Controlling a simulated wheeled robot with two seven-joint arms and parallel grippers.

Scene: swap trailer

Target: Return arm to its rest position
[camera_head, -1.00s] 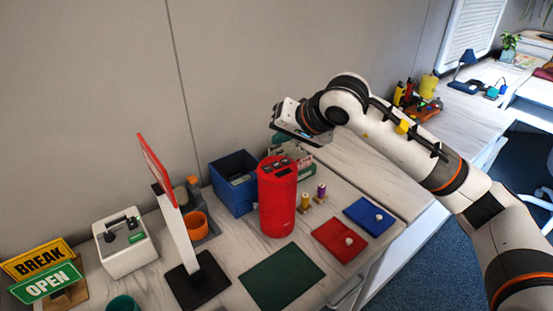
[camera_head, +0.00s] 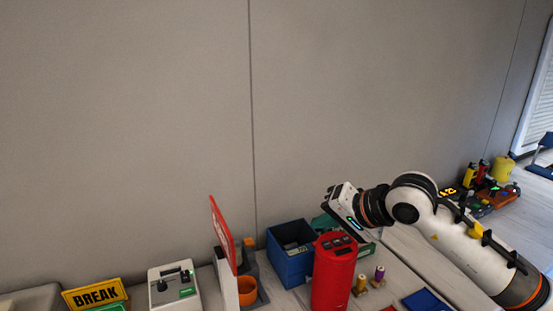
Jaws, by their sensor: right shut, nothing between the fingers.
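My right arm comes in from the lower right, and its gripper (camera_head: 343,212) is above the blue bin and the red cylinder, near the wall. The gripper is shut with nothing held; its fingertips are small and hard to make out. The arm is bent, with its forearm running left over the table. My left gripper does not show in this view.
Below the gripper stand a red cylinder (camera_head: 334,275) and a blue bin (camera_head: 289,259). The wall above is clear.

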